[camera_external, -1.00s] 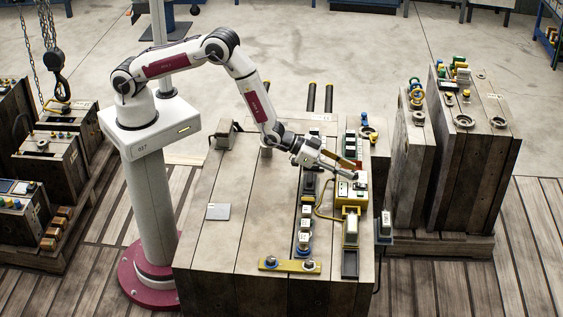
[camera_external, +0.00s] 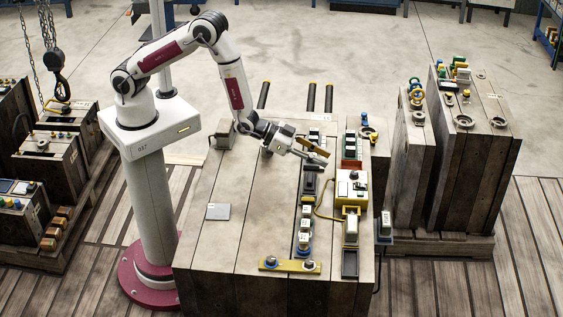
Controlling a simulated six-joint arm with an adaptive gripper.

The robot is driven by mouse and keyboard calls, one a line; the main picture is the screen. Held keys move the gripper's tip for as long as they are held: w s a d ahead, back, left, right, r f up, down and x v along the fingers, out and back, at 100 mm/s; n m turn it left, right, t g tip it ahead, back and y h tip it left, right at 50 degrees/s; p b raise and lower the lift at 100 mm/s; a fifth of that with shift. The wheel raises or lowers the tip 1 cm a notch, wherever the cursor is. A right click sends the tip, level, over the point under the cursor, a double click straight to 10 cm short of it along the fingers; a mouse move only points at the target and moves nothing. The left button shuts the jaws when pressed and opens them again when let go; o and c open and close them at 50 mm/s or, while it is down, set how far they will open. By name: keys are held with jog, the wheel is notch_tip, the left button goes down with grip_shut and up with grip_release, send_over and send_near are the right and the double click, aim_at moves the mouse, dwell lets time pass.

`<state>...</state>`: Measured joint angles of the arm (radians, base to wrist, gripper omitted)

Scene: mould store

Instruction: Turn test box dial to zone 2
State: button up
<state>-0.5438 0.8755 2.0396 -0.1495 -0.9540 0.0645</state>
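The test box (camera_external: 352,188) is a small yellow and white box on the right part of the large mould's top. A dark round knob, which looks like the dial (camera_external: 354,175), stands on its upper face. The dial's setting is too small to read. My gripper (camera_external: 322,154) is up and left of the test box, apart from it, over the row of connectors. Its fingers look spread, with a brownish finger above and a grey one below, and I see nothing between them.
A yellow cable (camera_external: 322,213) loops left of the test box. White-topped connectors (camera_external: 304,240) stand in a row beside it. A yellow bar (camera_external: 290,265) lies at the front edge. A grey plate (camera_external: 218,211) lies on the left, with bare wood around it. Tall moulds (camera_external: 470,150) stand at right.

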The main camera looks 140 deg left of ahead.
jog(key=shift+v, duration=0.85)
jog(key=shift+w+d+r, duration=0.2)
jog(key=shift+d+r, duration=0.1)
jog(key=shift+r, duration=0.1)
jog(key=s+d+r+m+g+h, duration=0.1)
jog(key=s+d+r+m+h, duration=0.15)
jog(key=d+r, duration=0.85)
jog(key=s+d+r+m+h, duration=0.1)
jog(key=s+d+r+h, duration=0.3)
jog(key=d+r, duration=0.6)
jog(key=s+d+r+m+g, duration=0.1)
jog(key=s+d, duration=0.4)
jog(key=s, duration=0.4)
jog(key=s+d+r+m+g+h, duration=0.1)
jog(key=s+d, duration=0.4)
jog(key=s, duration=0.4)
jog(key=s+d+r+m+g+h, duration=0.1)
jog(key=s+d+m, duration=0.1)
jog(key=s+d, duration=0.3)
jog(key=shift+s+d+g, duration=0.25)
jog(key=shift+s+g, duration=0.15)
jog(key=shift+s, duration=1.7)
